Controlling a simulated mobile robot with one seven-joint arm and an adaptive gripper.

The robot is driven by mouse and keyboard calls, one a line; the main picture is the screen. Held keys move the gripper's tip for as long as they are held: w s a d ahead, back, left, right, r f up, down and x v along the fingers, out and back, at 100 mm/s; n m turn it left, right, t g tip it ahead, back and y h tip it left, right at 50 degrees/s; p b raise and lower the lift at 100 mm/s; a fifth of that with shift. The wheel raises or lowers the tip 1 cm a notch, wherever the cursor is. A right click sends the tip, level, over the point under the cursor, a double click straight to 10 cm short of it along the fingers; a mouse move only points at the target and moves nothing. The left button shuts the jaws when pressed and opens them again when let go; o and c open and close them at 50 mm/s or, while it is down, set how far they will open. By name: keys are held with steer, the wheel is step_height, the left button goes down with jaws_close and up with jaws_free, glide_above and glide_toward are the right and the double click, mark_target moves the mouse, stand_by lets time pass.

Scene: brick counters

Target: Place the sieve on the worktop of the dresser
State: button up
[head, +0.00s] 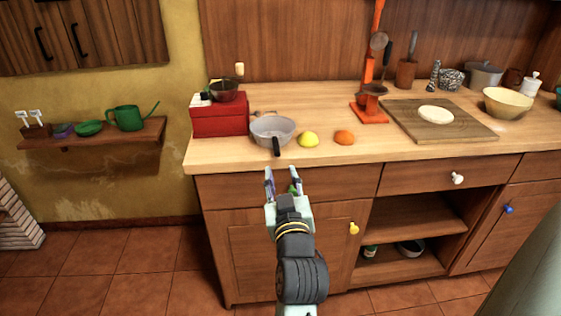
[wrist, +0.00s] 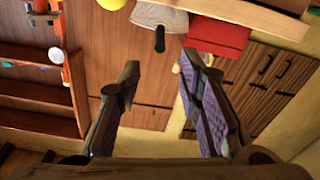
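A grey, round, shallow vessel with a black handle (head: 272,130), which may be the sieve, rests on the wooden worktop (head: 330,115) near its front edge, with its handle pointing towards me. It also shows at the top of the wrist view (wrist: 160,16). I cannot tell whether it has a mesh. My gripper (head: 282,178) is open and empty, below and in front of the vessel and apart from it. Its two spread fingers also show in the wrist view (wrist: 160,72).
A red box (head: 219,118) with a dark bowl (head: 223,91) on it stands left of the vessel. A yellow lemon-like item (head: 308,139) and an orange item (head: 344,137) lie right. An orange stand (head: 369,112) with hanging utensils and a board (head: 465,127) are farther right.

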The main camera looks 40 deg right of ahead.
steer(key=shift+s+a+p, duration=0.25)
steer(key=shift+s+p, duration=0.15)
steer(key=shift+p, duration=0.05)
